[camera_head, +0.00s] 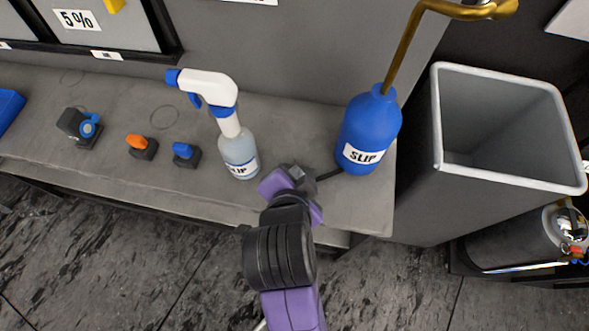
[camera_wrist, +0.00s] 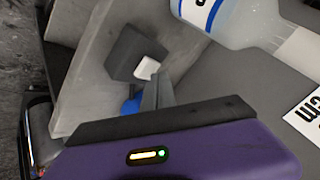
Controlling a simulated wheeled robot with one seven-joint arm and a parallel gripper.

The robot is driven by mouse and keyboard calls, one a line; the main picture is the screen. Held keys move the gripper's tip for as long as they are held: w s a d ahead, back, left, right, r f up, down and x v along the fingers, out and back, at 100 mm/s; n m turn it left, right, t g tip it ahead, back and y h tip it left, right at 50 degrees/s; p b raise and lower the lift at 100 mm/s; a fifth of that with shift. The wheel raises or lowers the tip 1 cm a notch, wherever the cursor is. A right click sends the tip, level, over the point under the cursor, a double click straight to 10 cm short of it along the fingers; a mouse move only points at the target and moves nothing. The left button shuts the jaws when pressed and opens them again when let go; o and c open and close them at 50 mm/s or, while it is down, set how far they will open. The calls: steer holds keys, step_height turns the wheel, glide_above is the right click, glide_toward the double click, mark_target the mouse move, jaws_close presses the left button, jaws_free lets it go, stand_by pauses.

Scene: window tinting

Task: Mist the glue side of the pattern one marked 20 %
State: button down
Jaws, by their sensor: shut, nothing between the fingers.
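The spray bottle (camera_head: 238,150) stands upright on the grey bench, with a clear body, a white and blue trigger head and a partly hidden "SLIP" label. It also shows cut off at the top of the wrist view (camera_wrist: 245,22). My gripper (camera_head: 300,176) is over the bench's front edge, to the right of the bottle's base and apart from it. Its fingers (camera_wrist: 158,92) are shut and empty. A blue bottle (camera_head: 368,130) marked "SLIP" with a brass tube stands to its right. I see no pattern marked 20 %; a "5%" label (camera_head: 77,20) is at the upper left.
Small tools with an orange handle (camera_head: 140,143) and a blue handle (camera_head: 184,152) stand left of the spray bottle. A grey bin (camera_head: 437,190) stands right of the bench (camera_head: 100,185). A dark block (camera_wrist: 135,50) is close to my fingers in the wrist view.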

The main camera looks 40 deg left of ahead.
step_height(320, 180, up, 6)
steer(key=p, duration=0.4)
steer(key=shift+f+p, duration=0.15)
steer(key=shift+p, duration=0.2)
steer(key=shift+f, duration=0.1)
stand_by(0.4)
